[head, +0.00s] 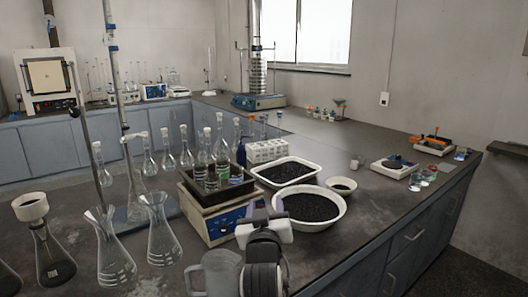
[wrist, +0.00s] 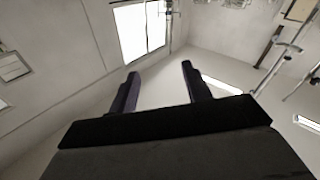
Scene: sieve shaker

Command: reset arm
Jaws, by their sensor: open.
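My gripper (wrist: 160,76) is open and empty. In the wrist view its two dark fingers stand apart, with bare wall and the bright window behind them. In the head view my arm rises at the bottom centre, in front of the bench. The fingertips cannot be made out clearly there. The sieve shaker (head: 258,102), a stack of metal sieves on a blue base, stands at the back of the bench, well beyond my arm.
A blue-fronted device (head: 225,224) with bottles on top, a glass beaker (head: 218,272) and a white bowl of dark grains (head: 315,229) are close around my arm. A white tray (head: 287,162) lies behind. Flasks crowd the left. The bench's right middle (head: 400,215) is fairly clear.

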